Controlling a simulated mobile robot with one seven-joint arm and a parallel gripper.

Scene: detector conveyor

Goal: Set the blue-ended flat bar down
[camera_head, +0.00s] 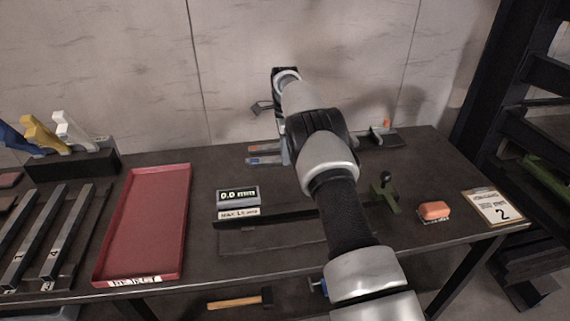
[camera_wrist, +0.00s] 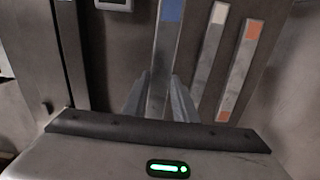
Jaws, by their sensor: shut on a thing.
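The blue-ended flat bar (camera_wrist: 163,50) is grey metal with a blue end. It stands between the two fingers of my gripper (camera_wrist: 160,98) in the wrist view, its blue end pointing away from the palm. My gripper is shut on it. In the head view the bar's blue end (camera_head: 254,161) shows left of my arm, over the back middle of the table; my arm hides most of the gripper. I cannot tell whether the bar touches the table top.
A white-ended bar (camera_wrist: 209,62) and an orange-ended bar (camera_wrist: 239,70) lie right of the held bar. A red tray (camera_head: 145,225), a 0.0 mm display (camera_head: 238,197), a green clamp-like device (camera_head: 385,194) and an orange-topped block (camera_head: 434,211) stand on the dark table (camera_head: 420,160).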

